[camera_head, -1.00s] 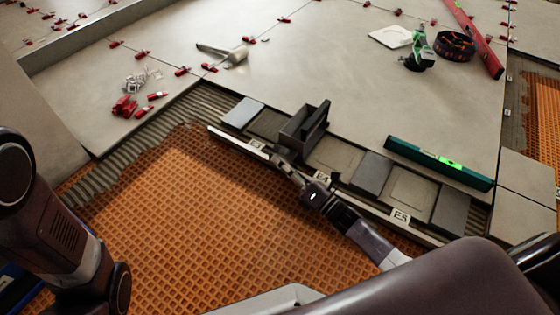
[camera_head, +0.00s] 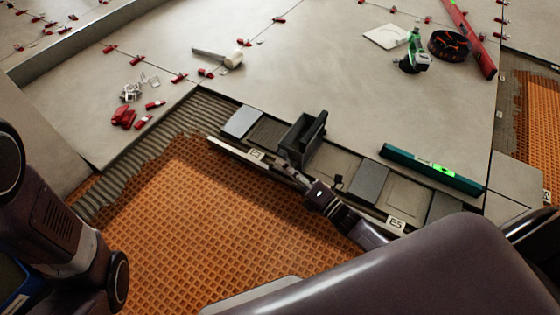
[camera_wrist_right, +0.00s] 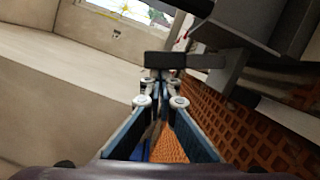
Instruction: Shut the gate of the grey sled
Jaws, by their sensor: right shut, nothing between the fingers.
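The grey sled (camera_head: 298,148) is a small open box with a raised dark plate on its right side. It stands over the row of tiles along the orange mat's far edge. In the right wrist view the sled (camera_wrist_right: 245,40) fills the upper right. My right gripper (camera_head: 284,172) is shut and empty, just on the near side of the sled. In the wrist view its fingertips (camera_wrist_right: 160,78) point at a dark bar (camera_wrist_right: 165,60), which may be part of the gate; I cannot tell whether they touch. The gate's position is unclear. My left arm shows, but its gripper is out of view.
A pale rail (camera_head: 228,149) with number labels runs along the orange mat (camera_head: 180,220). A green level (camera_head: 432,169) lies right of the sled. A mallet (camera_head: 220,57), red clips (camera_head: 124,117) and a black coil (camera_head: 448,46) lie on the large tiles behind.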

